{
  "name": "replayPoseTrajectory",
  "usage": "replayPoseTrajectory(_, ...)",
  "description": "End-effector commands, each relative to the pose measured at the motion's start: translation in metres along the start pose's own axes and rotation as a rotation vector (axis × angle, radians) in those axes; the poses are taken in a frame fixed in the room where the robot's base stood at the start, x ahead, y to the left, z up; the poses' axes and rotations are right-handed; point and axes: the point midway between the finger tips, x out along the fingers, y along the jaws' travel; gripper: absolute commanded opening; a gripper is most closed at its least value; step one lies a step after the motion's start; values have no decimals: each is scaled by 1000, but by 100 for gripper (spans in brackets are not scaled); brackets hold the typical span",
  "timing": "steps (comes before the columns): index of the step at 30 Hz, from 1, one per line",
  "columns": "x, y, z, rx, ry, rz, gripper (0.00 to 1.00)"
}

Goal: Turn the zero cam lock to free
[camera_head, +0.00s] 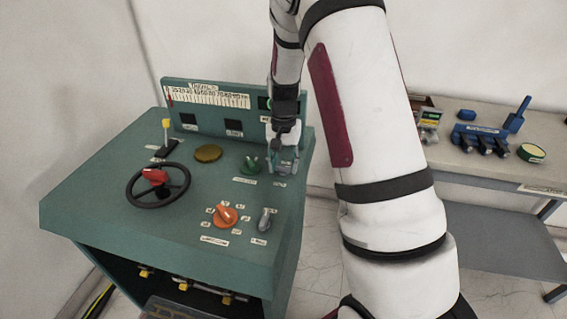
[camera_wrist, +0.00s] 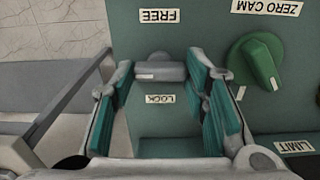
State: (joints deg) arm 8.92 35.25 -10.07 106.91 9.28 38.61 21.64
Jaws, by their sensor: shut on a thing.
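The zero cam lock is a grey bar-shaped knob (camera_wrist: 160,71) on the green panel, seen in the wrist view. It lies crosswise between the FREE label (camera_wrist: 159,15) and the LOCK label (camera_wrist: 160,99), with a small pale mark near its left end. My gripper (camera_wrist: 161,72) is shut on the lock, one green-padded finger at each end of it. In the head view my gripper (camera_head: 283,161) is down at the console's right side and hides the lock.
A green ZERO CAM knob (camera_wrist: 256,62) stands close beside my right finger. The console (camera_head: 110,185) also carries a black handwheel (camera_head: 132,200), an orange knob (camera_head: 226,216) and a grey knob (camera_head: 265,220). A side table (camera_head: 490,175) with blue tools stands at right.

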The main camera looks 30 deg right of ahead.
Motion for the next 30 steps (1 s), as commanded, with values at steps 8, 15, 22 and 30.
replayPoseTrajectory(8,0,0,0,3,-2,0,55)
replayPoseTrajectory(15,0,0,0,1,-1,0,62)
replayPoseTrajectory(22,-8,0,-1,0,2,-2,62)
replayPoseTrajectory(30,-58,-1,-1,-1,3,-3,62)
